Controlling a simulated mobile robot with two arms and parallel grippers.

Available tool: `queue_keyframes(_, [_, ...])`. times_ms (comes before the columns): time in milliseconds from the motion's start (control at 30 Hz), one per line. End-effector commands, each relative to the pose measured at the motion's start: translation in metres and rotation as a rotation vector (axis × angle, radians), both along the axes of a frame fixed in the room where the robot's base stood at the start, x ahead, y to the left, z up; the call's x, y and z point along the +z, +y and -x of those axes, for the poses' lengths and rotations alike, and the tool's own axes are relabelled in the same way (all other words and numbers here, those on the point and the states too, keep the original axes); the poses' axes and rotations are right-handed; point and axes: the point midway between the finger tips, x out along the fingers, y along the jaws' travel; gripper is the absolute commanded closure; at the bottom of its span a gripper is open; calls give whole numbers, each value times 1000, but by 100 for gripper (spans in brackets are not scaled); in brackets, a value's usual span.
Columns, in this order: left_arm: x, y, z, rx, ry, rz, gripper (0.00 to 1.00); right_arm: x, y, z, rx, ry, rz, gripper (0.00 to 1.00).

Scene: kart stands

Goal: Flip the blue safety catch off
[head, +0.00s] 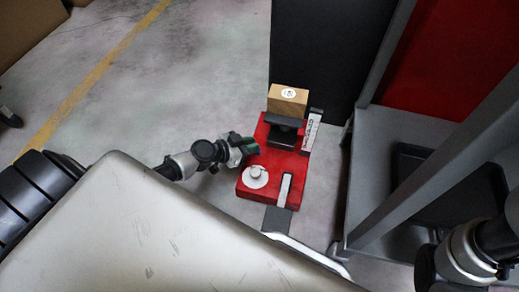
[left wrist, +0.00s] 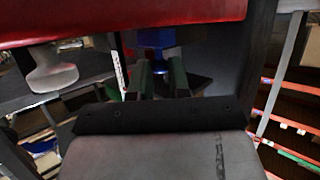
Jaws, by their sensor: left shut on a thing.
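The blue safety catch (left wrist: 155,38) shows in the left wrist view, below the red edge of the stand and at the fingertips. In that view the two green-padded fingers of my left gripper (left wrist: 161,68) close on its lower part, which they partly hide. In the head view my left gripper (head: 246,146) is at the left side of the red stand (head: 262,157), and I cannot make out the catch there. My right gripper is not in view; only part of my right arm shows at the lower right.
On the stand are a white round knob (head: 255,177), a black seat-like part (head: 285,128) and a wooden block (head: 287,101) at the back. A grey metal frame (head: 405,170) stands to the right. Open concrete floor (head: 150,100) lies to the left.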

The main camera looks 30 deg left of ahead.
Motion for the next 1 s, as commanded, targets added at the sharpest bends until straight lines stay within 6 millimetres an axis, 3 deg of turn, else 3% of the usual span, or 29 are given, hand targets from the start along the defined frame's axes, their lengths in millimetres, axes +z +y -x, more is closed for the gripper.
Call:
queue_keyframes(33, [-4, 5, 2, 0, 1, -3, 100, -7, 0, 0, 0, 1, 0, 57])
queue_keyframes(367, [0, 10, 3, 2, 2, -6, 100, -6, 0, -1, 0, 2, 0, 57])
queue_keyframes(400, [0, 10, 3, 2, 2, -6, 78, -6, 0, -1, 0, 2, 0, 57])
queue_keyframes(533, [0, 10, 3, 2, 2, -6, 59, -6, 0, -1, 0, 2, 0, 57])
queue_keyframes(833, [1, 9, 4, 0, 1, -3, 59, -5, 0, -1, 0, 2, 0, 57])
queue_keyframes(1000, [9, 18, 20, 3, 5, -2, 59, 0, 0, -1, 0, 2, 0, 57])
